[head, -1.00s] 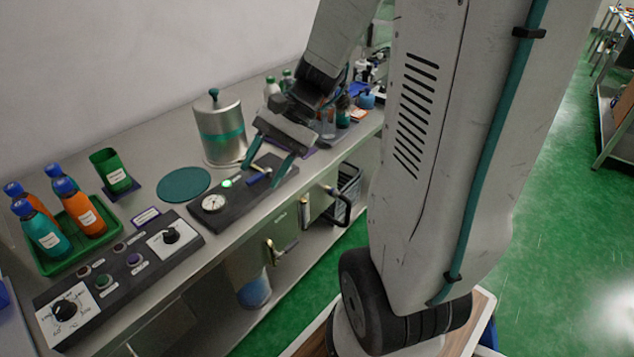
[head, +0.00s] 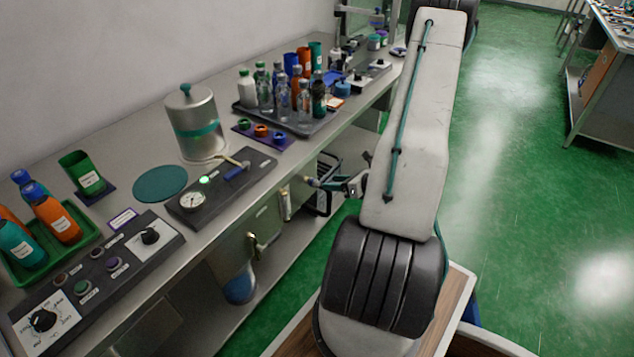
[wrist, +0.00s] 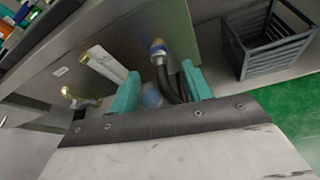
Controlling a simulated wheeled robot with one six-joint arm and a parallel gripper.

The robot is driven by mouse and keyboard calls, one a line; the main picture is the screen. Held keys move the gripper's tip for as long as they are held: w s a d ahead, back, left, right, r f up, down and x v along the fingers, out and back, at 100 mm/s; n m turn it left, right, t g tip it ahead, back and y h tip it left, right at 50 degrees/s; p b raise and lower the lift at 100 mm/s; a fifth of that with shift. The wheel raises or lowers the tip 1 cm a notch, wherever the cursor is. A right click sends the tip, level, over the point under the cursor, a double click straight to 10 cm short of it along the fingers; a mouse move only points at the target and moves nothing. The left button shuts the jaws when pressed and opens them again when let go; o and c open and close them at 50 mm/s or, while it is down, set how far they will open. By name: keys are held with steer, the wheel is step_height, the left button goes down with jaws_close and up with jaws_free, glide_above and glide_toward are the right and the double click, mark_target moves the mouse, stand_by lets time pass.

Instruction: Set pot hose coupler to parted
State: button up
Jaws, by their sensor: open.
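The hose coupler (wrist: 157,50), with a blue band and a brass-coloured ring, sticks out from the bench front in the wrist view. A black hose (wrist: 169,82) hangs down from it. My gripper (wrist: 161,88) is open, its two teal fingers apart on either side of the hose in the picture; I see no contact with the coupler. The metal pot (head: 194,122) with a teal band stands on the bench.
A brass valve (head: 258,244) and a pale upright handle (head: 285,204) are on the bench front, left of my gripper. A dark wire basket (wrist: 262,45) is to the right in the wrist view. Green floor (head: 500,200) is clear beside my arm.

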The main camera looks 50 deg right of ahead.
mark_target(317, 182)
steer(key=x, duration=0.7)
steer(key=shift+w+a, duration=0.1)
steer(key=shift+w, duration=0.05)
